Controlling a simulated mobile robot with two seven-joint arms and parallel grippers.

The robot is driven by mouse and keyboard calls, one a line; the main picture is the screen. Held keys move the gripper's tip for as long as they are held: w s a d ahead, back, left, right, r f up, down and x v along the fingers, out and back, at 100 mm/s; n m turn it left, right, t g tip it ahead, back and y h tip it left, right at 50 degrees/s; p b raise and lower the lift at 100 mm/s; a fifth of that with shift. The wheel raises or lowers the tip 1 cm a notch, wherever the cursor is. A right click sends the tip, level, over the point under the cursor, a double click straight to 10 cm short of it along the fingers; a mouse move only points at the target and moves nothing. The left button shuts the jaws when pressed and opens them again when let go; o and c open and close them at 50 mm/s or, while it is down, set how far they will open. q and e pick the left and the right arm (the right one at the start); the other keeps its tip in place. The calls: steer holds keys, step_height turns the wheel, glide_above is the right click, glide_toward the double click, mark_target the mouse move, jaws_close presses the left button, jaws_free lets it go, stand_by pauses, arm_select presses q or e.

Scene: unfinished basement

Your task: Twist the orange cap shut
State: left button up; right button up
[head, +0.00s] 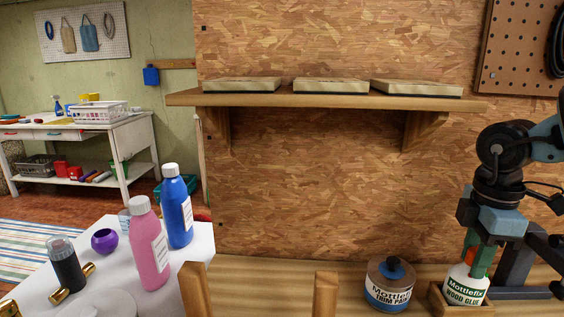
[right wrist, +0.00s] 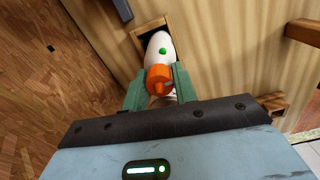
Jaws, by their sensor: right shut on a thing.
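The orange cap (right wrist: 158,79) sits on top of the white wood glue bottle (head: 466,285), which stands in a small wooden holder (head: 439,299) on the bench at the right. In the head view my right gripper (head: 475,257) reaches down over the bottle top. In the right wrist view its green fingers (right wrist: 156,88) are closed on either side of the orange cap. A green dot shows on the white bottle beyond the cap. Only a bit of orange shows between the fingers in the head view. My left gripper is not in view.
A paint jar (head: 389,283) stands left of the holder on the bench. Wooden posts (head: 326,294) rise at the front. A shelf (head: 330,99) with flat boxes is above. Pink (head: 149,247) and blue (head: 177,207) bottles stand on a white table at left.

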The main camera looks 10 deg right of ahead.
steer(key=shift+s+f, duration=0.15)
steer(key=shift+f, duration=0.1)
steer(key=m+b, duration=0.1)
steer(key=m, duration=0.2)
steer(key=shift+b, duration=0.4)
steer(key=shift+m+b, duration=0.4)
steer(key=shift+m, duration=0.7)
steer(key=shift+r, duration=0.1)
steer(key=o, duration=0.8)
steer(key=shift+c, duration=0.2)
steer(key=shift+r, duration=0.1)
steer(key=shift+r, duration=0.15)
steer(key=shift+r+p, duration=1.95)
steer(key=shift+r, duration=1.45)
